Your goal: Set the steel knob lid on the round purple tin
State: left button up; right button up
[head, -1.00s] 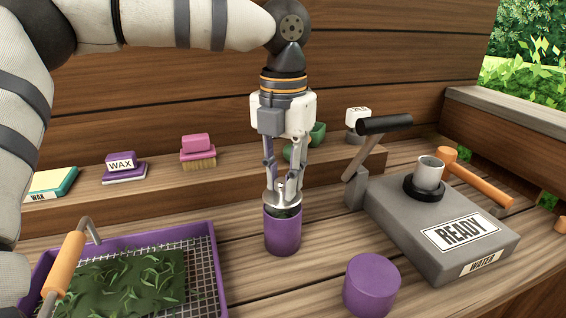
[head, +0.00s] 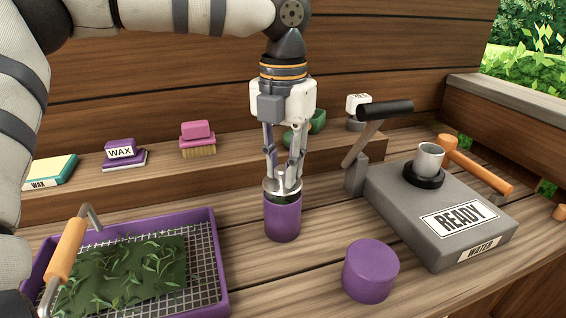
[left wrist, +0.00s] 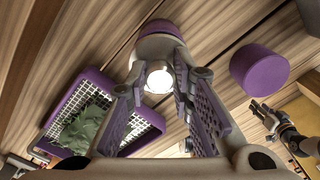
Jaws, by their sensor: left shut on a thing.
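The round purple tin (head: 282,220) stands upright on the plank counter. The steel knob lid (head: 283,187) lies level across its mouth and appears to touch the rim, hiding the inside. My left gripper (head: 283,180) points straight down above the tin, its fingers shut on the lid's knob. In the left wrist view the lid (left wrist: 151,48) shows between the fingers, with the purple tin (left wrist: 158,27) partly behind it. My right gripper (left wrist: 262,110) shows small at the right of the left wrist view; its jaws are too small to read.
A plain purple cylinder (head: 370,272) stands right of the tin. A purple tray (head: 222,262) with a mesh and leaves is at left. A grey lever press (head: 400,215) marked READY stands at right. Wax boxes and a brush sit on the back ledge (head: 75,205).

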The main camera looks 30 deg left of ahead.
pick_arm(q)
jog(key=shift+f, duration=0.95)
dwell(0.6)
jog(key=o, duration=1)
jog(key=shift+o, duration=0.2)
notch_tip(320, 180, up, 12)
